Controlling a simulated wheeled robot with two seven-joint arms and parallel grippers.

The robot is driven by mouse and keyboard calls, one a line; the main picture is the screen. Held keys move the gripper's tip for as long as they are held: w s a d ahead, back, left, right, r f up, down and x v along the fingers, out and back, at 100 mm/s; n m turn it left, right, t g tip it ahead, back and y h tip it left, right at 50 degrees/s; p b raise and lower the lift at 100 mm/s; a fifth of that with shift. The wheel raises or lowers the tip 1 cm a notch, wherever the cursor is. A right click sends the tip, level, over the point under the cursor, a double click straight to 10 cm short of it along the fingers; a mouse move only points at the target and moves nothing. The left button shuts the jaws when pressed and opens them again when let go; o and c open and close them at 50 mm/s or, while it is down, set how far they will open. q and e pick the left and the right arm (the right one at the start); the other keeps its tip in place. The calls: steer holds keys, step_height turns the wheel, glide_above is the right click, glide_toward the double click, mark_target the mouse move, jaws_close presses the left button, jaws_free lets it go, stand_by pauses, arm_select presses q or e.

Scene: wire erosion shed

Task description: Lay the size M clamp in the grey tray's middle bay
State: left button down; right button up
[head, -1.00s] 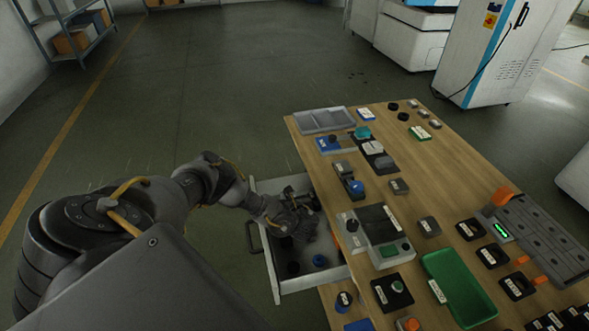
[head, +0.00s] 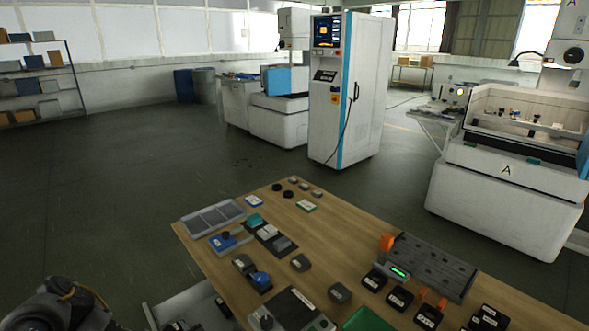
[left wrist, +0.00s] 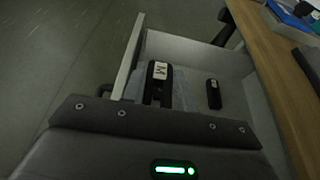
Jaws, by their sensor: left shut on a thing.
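The size M clamp (left wrist: 158,82), black with a white "M" label, is in the left wrist view, just ahead of my left gripper (left wrist: 158,98). The gripper is shut on it, over or inside the open drawer (left wrist: 220,65). How far it is off the drawer floor I cannot tell. In the head view only my left arm shows, at the bottom left; the gripper is out of that view. The grey tray (head: 212,218), divided into bays, lies at the table's far left corner; its bays look empty. My right gripper is not in view.
A second small black labelled piece (left wrist: 213,93) lies in the drawer. Open floor lies left of the table.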

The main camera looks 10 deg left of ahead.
arm_select(q)
steer(key=w+d+r+m+t+h, duration=0.2)
steer(key=w+d+r, duration=0.2)
steer(key=d+r, duration=0.3)
steer(key=w+d+r+m+t+h, duration=0.25)
steer(key=w+d+r, duration=0.2)
steer(key=d, duration=0.45)
steer(key=d+r+m+h, duration=0.2)
steer(key=r+m+h, duration=0.1)
steer(key=r, duration=0.8)
steer(key=w+d+r+m+t+h, duration=0.1)
steer(key=d+r+m+h, duration=0.2)
steer(key=r, duration=0.9)
steer(key=shift+r+h, duration=0.2)
steer(key=shift+h, duration=0.15)
steer(key=shift+m, duration=0.25)
